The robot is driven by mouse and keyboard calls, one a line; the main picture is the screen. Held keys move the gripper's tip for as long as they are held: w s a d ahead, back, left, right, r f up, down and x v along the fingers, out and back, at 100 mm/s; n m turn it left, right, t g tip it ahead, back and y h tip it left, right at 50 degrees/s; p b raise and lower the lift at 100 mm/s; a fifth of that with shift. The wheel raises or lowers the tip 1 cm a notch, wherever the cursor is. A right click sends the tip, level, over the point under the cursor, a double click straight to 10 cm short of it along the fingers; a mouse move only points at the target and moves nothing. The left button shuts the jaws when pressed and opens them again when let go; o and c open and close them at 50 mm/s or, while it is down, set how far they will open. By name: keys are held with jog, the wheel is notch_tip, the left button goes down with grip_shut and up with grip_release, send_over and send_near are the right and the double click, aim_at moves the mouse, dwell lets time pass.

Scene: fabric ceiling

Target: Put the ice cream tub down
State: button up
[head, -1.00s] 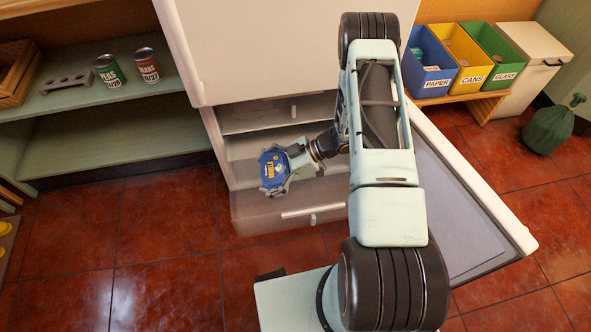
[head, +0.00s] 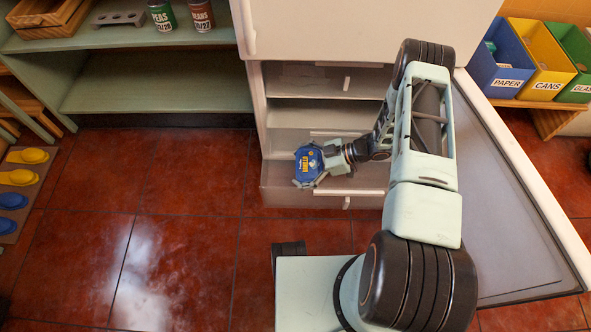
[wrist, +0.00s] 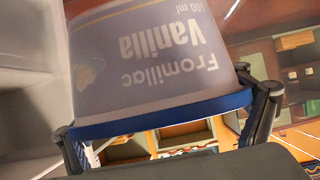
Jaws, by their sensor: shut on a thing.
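The ice cream tub (head: 309,163) has a blue lid, which faces the head camera. In the wrist view the tub (wrist: 150,60) fills the upper middle, pale-sided, with "Fromillac Vanilla 500 ml" upside down in the picture. My gripper (wrist: 168,128) is shut on it, one finger on each side near the blue rim. In the head view my gripper (head: 316,165) holds the tub in front of the open freezer (head: 283,114), by its lower drawer (head: 290,198). I cannot tell whether the tub touches the drawer.
The open freezer door (head: 545,215) lies to the right. A green shelf (head: 150,95) stands left, its lower board bare, with cans and a crate above. Sorting bins (head: 540,60) are at the upper right. Red floor (head: 190,190) left of the freezer is clear.

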aim_at(315, 164)
jog(key=shift+f, duration=0.4)
jog(key=shift+f, duration=0.15)
jog(key=o, duration=1.3)
jog(key=shift+r, duration=0.2)
jog(key=p+v, duration=0.3)
jog(key=v, duration=0.9)
